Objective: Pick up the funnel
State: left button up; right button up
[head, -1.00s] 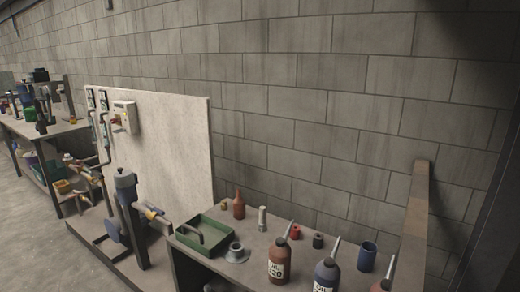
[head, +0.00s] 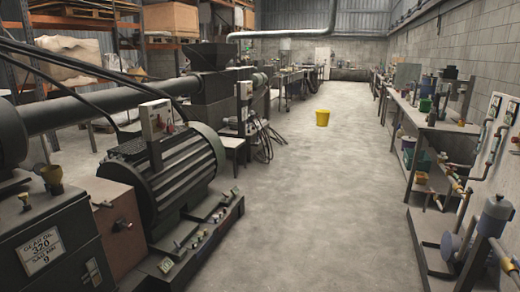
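A small yellowish, cup-like piece with a flared top (head: 50,175) stands on the dark green gearbox housing (head: 45,245) at the left. It looks funnel-shaped, but it is too small to be sure that it is the funnel. No other clear funnel shows in the head view. Neither of my grippers is in view.
A large finned motor (head: 175,170) and machine line fill the left side. A yellow bucket (head: 322,117) stands on the open concrete floor (head: 320,210). Workbenches (head: 440,122) and a pump stand (head: 490,225) line the right wall.

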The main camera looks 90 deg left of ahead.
aim_at(53, 174)
jog(key=u, duration=4.15)
jog(key=i+l, duration=0.2)
